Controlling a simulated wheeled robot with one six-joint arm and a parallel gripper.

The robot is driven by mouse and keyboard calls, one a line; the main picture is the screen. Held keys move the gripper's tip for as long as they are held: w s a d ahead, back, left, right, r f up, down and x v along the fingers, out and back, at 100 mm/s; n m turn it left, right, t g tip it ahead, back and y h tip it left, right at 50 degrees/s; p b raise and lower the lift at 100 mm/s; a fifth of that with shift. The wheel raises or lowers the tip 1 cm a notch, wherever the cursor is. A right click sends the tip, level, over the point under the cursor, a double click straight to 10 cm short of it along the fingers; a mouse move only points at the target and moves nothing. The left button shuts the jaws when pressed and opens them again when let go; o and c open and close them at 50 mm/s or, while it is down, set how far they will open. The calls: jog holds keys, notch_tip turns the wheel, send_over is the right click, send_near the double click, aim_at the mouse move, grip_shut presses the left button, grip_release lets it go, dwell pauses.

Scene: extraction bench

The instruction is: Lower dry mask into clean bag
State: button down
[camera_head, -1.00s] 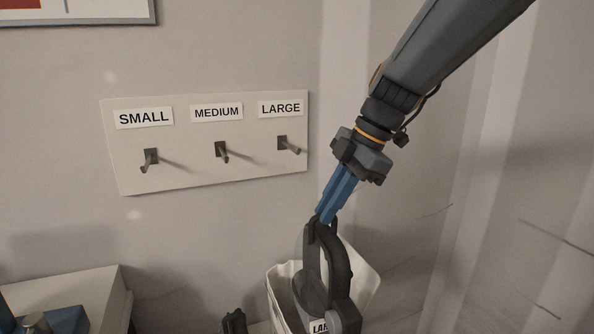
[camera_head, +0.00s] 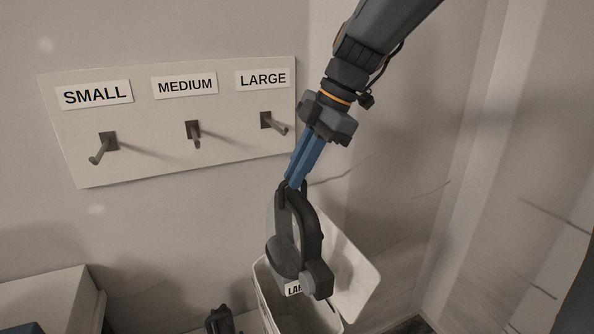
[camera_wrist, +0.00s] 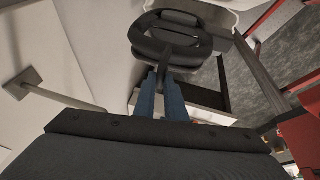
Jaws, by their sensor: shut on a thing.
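A dark grey mask (camera_head: 312,232) with a white label, partly readable as "LA", hangs from my gripper (camera_head: 290,184). The blue fingers are shut on the strap at its top. The mask also shows in the wrist view (camera_wrist: 172,38), beyond the fingers of my gripper (camera_wrist: 164,75). A white open bag (camera_head: 352,268) stands below and behind the mask. The mask's lower end overlaps the bag's opening in the head view; whether it is inside the rim I cannot tell. Part of the bag's pale rim (camera_wrist: 215,8) shows at the top of the wrist view.
A wall board (camera_head: 165,165) with SMALL, MEDIUM and LARGE labels carries bare pegs, left of my arm. A pale box or bench (camera_head: 55,295) is at lower left. A small dark object (camera_head: 222,320) stands left of the bag. A wall is close on the right.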

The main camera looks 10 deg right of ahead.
jog(key=shift+f+b, duration=10.4)
jog(key=shift+f, duration=2.3)
